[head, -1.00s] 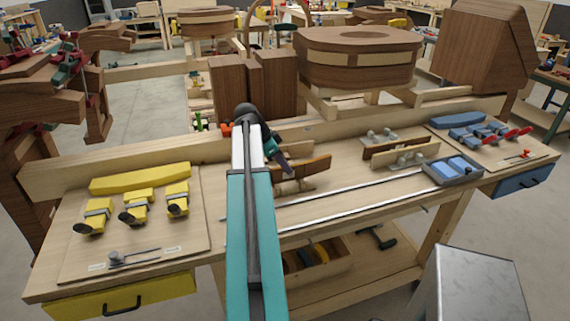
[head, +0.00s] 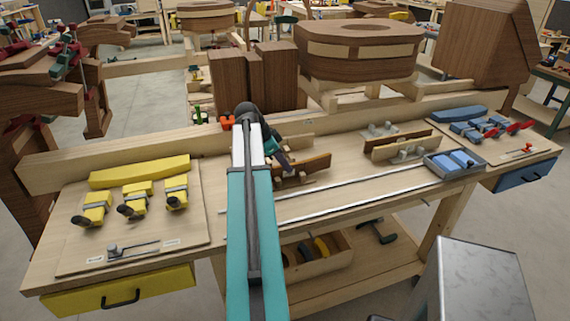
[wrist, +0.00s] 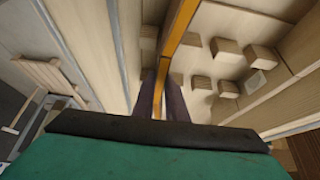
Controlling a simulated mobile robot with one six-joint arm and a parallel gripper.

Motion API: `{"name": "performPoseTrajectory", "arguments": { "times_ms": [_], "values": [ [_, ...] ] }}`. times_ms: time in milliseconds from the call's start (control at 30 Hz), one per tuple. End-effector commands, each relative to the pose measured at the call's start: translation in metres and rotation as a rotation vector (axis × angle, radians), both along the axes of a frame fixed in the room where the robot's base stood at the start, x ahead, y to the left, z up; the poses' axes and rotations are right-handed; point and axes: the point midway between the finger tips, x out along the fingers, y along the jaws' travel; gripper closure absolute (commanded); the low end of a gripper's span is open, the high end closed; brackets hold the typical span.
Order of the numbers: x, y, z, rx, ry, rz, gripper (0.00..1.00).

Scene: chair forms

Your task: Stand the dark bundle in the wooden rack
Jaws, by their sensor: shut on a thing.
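My gripper (wrist: 160,104) is shut on a long thin piece, seen almost edge-on with an orange-brown top edge (wrist: 177,38) in the wrist view. I take it for the dark bundle. In the head view my gripper (head: 284,164) points down at the bench, beside a dark brown panel (head: 314,162) that seems to be this piece. Several pale wooden blocks (wrist: 228,49) stand close to its right in the wrist view. They look like parts of the wooden rack. The head view does not show clearly whether the piece's lower edge touches anything.
Two metal rails (head: 350,193) run along the bench front. A second stand with panels (head: 402,147) and a blue tray (head: 455,163) are to the right. Yellow clamps (head: 137,200) lie on a board at left. A tall back rail (head: 170,153) edges the bench behind.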

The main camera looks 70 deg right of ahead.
Motion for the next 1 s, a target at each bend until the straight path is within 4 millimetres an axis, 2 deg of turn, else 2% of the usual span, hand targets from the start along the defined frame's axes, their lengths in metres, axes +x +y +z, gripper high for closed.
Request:
{"name": "performPoseTrajectory", "arguments": {
  "times_ms": [633,667,767,1000],
  "values": [
    [-0.0003,-0.0002,-0.0060,-0.001,0.000,-0.001,1.00],
    [-0.0003,-0.0003,-0.0055,-0.001,0.000,-0.001,0.83],
    [-0.0002,-0.0002,-0.0056,0.000,0.000,0.000,0.66],
    [-0.0002,0.0000,-0.0060,0.001,-0.001,0.000,0.66]
  ]
}}
